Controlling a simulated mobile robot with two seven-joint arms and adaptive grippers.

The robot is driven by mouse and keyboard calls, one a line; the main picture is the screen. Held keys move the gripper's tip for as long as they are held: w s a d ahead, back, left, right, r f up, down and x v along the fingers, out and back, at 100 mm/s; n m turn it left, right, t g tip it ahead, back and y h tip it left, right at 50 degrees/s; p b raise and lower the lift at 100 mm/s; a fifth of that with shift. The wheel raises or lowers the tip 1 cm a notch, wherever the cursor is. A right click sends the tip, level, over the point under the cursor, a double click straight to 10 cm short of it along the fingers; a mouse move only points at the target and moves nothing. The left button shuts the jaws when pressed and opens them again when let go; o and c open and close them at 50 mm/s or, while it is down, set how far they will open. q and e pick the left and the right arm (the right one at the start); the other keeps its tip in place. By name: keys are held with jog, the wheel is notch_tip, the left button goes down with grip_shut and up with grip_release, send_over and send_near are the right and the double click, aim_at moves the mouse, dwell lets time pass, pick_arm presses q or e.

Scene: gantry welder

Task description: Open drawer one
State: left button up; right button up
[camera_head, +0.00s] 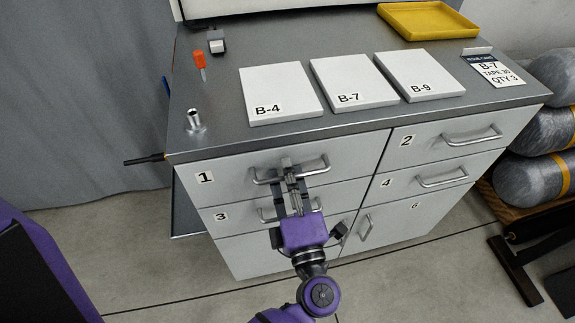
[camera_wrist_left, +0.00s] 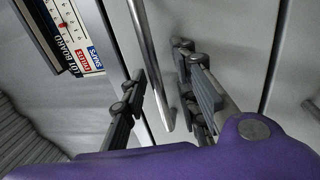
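Drawer one (camera_head: 232,178) is the top left drawer of the grey cabinet, labelled 1, and its front looks flush and closed. Its metal bar handle (camera_head: 314,167) is partly hidden behind my left gripper (camera_head: 289,178), which is at the handle's middle. In the left wrist view, a handle bar (camera_wrist_left: 152,60) runs between the two dark fingers of my left gripper (camera_wrist_left: 163,95). The fingers are apart, with visible gaps to the bar. My right gripper is in neither view.
Drawer 3 (camera_head: 238,214) lies just below, its handle partly behind my gripper. Drawers 2 (camera_head: 428,142) and 4 (camera_head: 396,187) are to the right, closed. White panels, an orange-handled tool (camera_head: 199,62) and a yellow tray (camera_head: 428,22) lie on top.

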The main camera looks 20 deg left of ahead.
pick_arm(q)
jog(key=shift+s, duration=0.15)
jog(key=shift+d, duration=0.1)
jog(key=shift+c, duration=1)
grip_shut()
